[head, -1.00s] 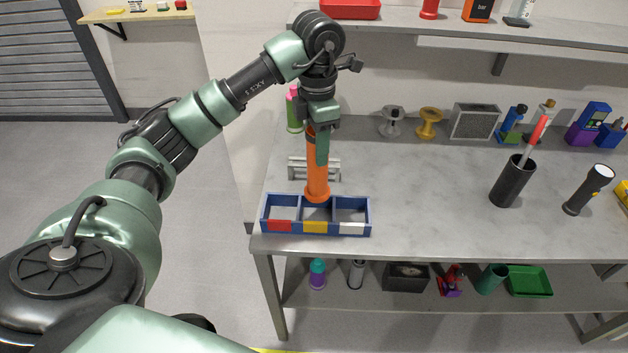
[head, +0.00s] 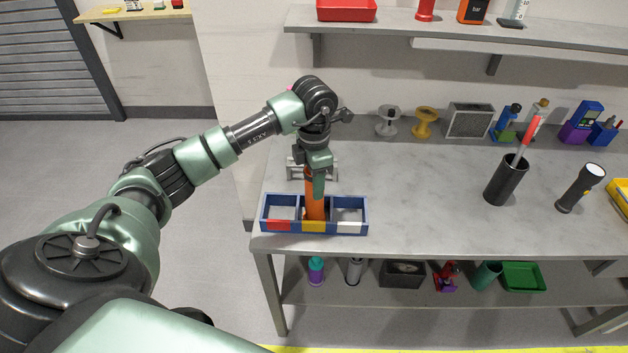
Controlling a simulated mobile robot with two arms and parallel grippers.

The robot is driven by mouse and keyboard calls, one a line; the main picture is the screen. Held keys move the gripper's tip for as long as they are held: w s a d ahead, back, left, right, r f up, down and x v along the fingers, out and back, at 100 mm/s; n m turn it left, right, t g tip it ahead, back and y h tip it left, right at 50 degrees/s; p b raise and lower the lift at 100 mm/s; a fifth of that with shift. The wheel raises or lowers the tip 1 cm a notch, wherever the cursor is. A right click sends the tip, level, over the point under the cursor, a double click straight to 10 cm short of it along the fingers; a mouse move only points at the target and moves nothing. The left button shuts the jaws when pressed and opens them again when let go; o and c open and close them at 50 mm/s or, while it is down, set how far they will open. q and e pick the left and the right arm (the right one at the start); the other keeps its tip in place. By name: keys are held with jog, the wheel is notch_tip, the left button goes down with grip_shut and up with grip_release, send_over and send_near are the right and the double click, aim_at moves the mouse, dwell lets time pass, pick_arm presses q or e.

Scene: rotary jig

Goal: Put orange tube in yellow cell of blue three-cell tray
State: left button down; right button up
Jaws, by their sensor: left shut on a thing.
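The orange tube (head: 314,208) stands upright, its lower end inside the middle cell of the blue three-cell tray (head: 346,229). That cell has the yellow label (head: 313,226) on its front wall. The left cell has a red label and the right cell a white one; both look empty. My left gripper (head: 317,188) points down and is shut on the upper part of the tube. The tube's bottom is hidden behind the tray's front wall, so I cannot tell whether it touches the cell floor. My right gripper is not in view.
A black cup (head: 506,180) with a red-tipped stick and a flashlight (head: 580,188) stand to the right. Spools (head: 424,122) and other items line the back. The table between is clear.

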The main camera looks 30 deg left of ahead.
pick_arm(q)
jog(key=shift+f, duration=0.2)
jog(key=c, duration=0.8)
grip_release()
jog(key=shift+c, duration=0.2)
jog(key=shift+r, duration=0.15)
notch_tip(320, 180, up, 12)
jog(key=b, duration=0.2)
jog(key=shift+b, duration=0.3)
jog(key=shift+r, duration=0.1)
